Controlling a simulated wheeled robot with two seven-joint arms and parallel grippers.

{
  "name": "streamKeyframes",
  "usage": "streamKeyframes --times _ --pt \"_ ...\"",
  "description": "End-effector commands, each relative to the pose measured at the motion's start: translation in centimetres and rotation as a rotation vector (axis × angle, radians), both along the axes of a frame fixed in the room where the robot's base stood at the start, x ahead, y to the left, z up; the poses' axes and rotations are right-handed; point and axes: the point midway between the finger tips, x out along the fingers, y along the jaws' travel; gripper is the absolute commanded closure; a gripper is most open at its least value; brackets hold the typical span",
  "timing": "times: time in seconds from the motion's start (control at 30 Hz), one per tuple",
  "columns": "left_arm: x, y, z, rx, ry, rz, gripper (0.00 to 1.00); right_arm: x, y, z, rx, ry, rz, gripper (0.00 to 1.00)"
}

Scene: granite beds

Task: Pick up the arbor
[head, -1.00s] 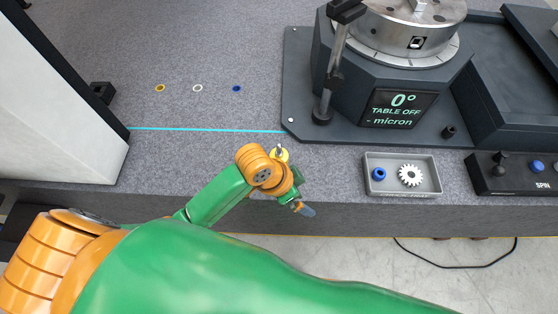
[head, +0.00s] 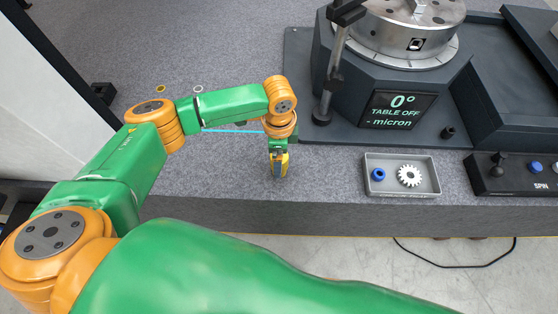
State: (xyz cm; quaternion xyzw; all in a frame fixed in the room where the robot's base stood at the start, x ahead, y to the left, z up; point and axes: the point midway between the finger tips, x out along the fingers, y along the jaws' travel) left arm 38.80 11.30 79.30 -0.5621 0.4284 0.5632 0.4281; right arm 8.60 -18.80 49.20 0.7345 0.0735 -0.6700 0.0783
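My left arm reaches in from the left in the head view. Its gripper (head: 278,172) points down over the front part of the grey granite bed (head: 335,180), left of the grey tray. A small yellow piece with a metal pin, which looks like the arbor, stood at this place in the earlier frame. It is now hidden or nearly hidden by the gripper and wrist. Yellow and blue-grey parts overlap at the fingertips, so I cannot tell whether the fingers are open or hold it. My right gripper is not in view.
A grey tray (head: 402,192) holds a blue ring (head: 378,175) and a white gear (head: 409,176). Behind it stands the dark rotary table base (head: 350,110) with a post (head: 328,90). A control box (head: 487,187) is at right. Yellow (head: 160,89) and white (head: 198,89) rings lie farther back.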

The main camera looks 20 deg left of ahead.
Motion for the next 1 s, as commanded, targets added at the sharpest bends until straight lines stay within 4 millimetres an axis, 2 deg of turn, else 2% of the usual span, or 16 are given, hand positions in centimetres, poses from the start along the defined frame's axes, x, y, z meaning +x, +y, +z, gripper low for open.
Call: streamKeyframes --times 0.2,0.5,0.57,0.87,1.0 --pt "0.0 0.0 -0.2 -0.001 -0.001 -0.001 0.05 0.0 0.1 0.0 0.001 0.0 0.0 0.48" --pt "0.0 -0.1 -0.2 -0.001 -0.001 -0.001 0.86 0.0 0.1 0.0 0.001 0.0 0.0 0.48" --pt "0.0 -0.1 -0.2 -0.001 -0.001 -0.001 1.0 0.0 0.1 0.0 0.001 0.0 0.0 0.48" --pt "0.1 -0.1 0.0 -0.001 -0.002 -0.001 1.0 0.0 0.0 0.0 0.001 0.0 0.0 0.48" --pt "0.1 -0.1 1.1 -0.003 -0.003 -0.001 1.0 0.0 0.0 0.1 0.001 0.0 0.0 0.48"
